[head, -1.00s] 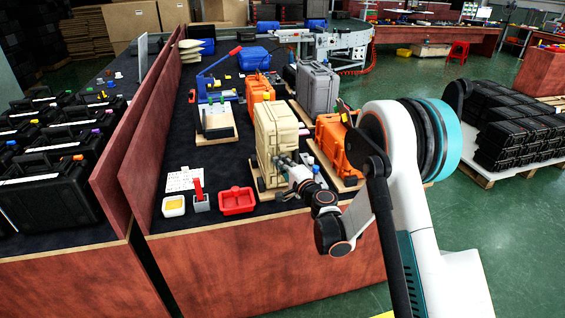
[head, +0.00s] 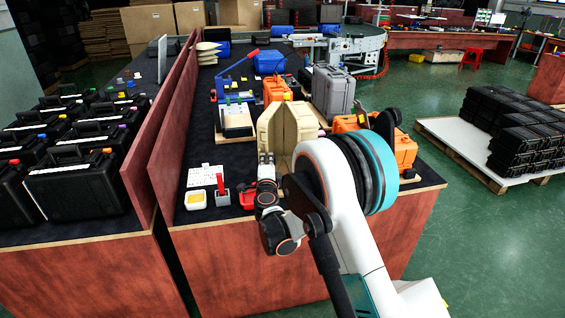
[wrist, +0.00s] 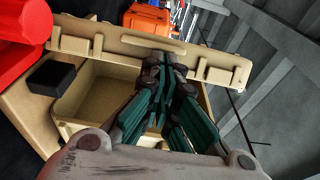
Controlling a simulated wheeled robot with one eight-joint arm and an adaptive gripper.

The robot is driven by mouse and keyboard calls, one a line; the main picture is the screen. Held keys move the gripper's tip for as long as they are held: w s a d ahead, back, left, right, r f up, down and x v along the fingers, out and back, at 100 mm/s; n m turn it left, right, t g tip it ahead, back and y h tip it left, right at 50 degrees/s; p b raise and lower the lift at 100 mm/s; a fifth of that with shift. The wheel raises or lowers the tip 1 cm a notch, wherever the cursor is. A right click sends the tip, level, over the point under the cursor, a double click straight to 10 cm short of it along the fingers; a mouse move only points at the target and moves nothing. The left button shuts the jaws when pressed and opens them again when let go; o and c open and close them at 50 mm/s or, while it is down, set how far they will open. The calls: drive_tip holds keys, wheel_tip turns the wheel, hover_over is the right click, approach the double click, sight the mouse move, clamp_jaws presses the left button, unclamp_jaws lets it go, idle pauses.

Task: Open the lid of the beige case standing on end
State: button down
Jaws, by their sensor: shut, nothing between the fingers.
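The beige case (head: 268,132) stands on end on the table, with its lid (head: 297,122) swung apart from its body, so the two halves form a V at the top. In the wrist view, its hollow inside (wrist: 88,92) is visible behind my fingers, and a beige edge with latch tabs (wrist: 100,40) runs across the top. My gripper (head: 266,160) is at the left, opening side of the case in the head view. In the wrist view, my gripper (wrist: 163,62) has its fingers together and empty, overlapping the opening. Whether they touch the lid is unclear.
Orange cases (head: 276,90) (head: 402,148) and a grey case (head: 332,92) stand close behind and right. Black cases stand left beyond the red partition (head: 160,135).

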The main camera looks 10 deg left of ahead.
drive_tip(key=w+a, duration=0.2)
drive_tip(key=a, duration=0.4)
drive_tip(key=w+a, duration=0.3)
drive_tip(key=a, duration=0.4)
drive_tip(key=shift+w, duration=0.25)
